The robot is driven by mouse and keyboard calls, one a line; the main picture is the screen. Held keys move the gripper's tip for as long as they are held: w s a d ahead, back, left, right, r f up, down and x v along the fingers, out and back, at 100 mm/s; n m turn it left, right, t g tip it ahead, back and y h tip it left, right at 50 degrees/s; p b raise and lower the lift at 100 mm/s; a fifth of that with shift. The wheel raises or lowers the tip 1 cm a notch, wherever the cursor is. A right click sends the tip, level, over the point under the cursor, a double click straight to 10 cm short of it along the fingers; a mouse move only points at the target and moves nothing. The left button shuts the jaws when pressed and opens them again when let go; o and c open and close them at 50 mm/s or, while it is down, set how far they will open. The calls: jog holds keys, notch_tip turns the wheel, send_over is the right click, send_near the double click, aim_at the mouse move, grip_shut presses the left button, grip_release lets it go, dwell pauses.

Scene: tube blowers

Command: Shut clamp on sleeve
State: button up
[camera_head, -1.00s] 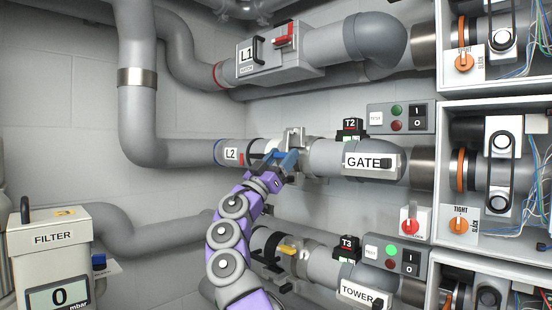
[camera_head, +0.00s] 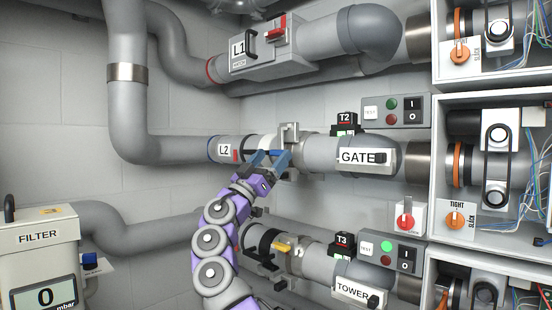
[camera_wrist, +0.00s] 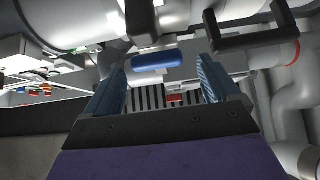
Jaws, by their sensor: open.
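The L2 pipe (camera_head: 224,149) runs right toward the GATE label (camera_head: 358,157). Between them is a pale sleeve (camera_head: 267,143) with a grey metal clamp bracket (camera_head: 289,134) at its right end. My gripper (camera_head: 267,159) is just in front of and below this sleeve, its blue fingers apart.
A lower pipe has a black ring (camera_head: 263,243) and a yellow handle (camera_head: 284,245). The L1 box (camera_head: 262,52) is above. A black bracket (camera_wrist: 252,38) stands close to the right finger in the wrist view. The filter unit (camera_head: 42,250) is at lower left.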

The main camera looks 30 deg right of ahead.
jog(key=d+f+b+v, duration=0.1)
jog(key=b+v, duration=0.3)
jog(key=v, duration=0.9)
jog(key=shift+s+a+f, duration=0.2)
jog(key=shift+a, duration=0.15)
jog(key=shift+a, duration=0.15)
